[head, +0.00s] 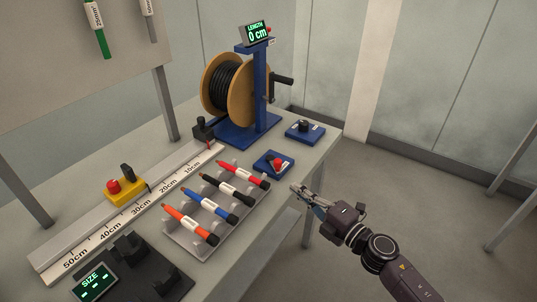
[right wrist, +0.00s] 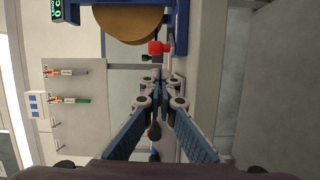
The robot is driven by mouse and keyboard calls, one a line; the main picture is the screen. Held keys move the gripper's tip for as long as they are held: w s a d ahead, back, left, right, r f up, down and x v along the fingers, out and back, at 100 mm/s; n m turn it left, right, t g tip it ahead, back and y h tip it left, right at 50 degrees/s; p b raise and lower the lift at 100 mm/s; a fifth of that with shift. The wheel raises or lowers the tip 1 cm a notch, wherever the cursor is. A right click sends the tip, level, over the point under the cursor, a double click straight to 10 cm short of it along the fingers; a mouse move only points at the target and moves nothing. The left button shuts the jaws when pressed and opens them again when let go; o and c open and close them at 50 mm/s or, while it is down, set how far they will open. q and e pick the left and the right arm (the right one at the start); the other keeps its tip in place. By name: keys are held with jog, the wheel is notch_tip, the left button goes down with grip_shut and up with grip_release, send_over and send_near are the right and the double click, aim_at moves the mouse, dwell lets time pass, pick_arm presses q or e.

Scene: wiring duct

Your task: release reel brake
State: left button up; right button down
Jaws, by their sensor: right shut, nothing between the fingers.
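The cable reel (head: 228,88), with tan flanges and black cable, stands on a blue stand (head: 259,95) with a green-lit display reading 0 cm. A black crank handle (head: 284,80) sticks out on its right. In front are two small blue blocks: one with a red knob (head: 278,164), one with a black knob (head: 304,124). I cannot tell from their labels which is the brake. My right gripper (head: 298,190) is shut and empty, in front of the red-knob block and apart from it. In the right wrist view a red part (right wrist: 158,48) shows beyond the fingertips (right wrist: 160,86). My left gripper is out of view.
A grey rack (head: 185,238) holds several coloured pens left of my right gripper. A ruler rail (head: 95,230) with a yellow block and red button (head: 122,190) runs along the table. A black SIZE device (head: 130,265) stands at front left. Free floor lies right of the table.

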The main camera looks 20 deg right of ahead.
jog(key=w, duration=0.1)
jog(key=w+a+r, duration=0.1)
jog(key=w, duration=0.1)
jog(key=w+a+p, duration=0.1)
jog(key=shift+w+a+r, duration=0.1)
jog(key=shift+w+r, duration=0.1)
jog(key=shift+w, duration=0.05)
jog(key=x, duration=0.3)
jog(key=shift+w+a+f, duration=0.1)
jog(key=shift+w, duration=0.15)
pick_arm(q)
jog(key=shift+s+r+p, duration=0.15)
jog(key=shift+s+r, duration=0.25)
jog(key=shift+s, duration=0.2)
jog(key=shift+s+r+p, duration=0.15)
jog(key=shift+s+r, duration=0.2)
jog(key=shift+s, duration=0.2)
pick_arm(e)
jog(key=shift+w+a, duration=0.25)
jog(key=shift+w, duration=0.3)
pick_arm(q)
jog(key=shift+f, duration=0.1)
pick_arm(e)
jog(key=shift+f+n, duration=0.1)
jog(key=shift+n, duration=0.2)
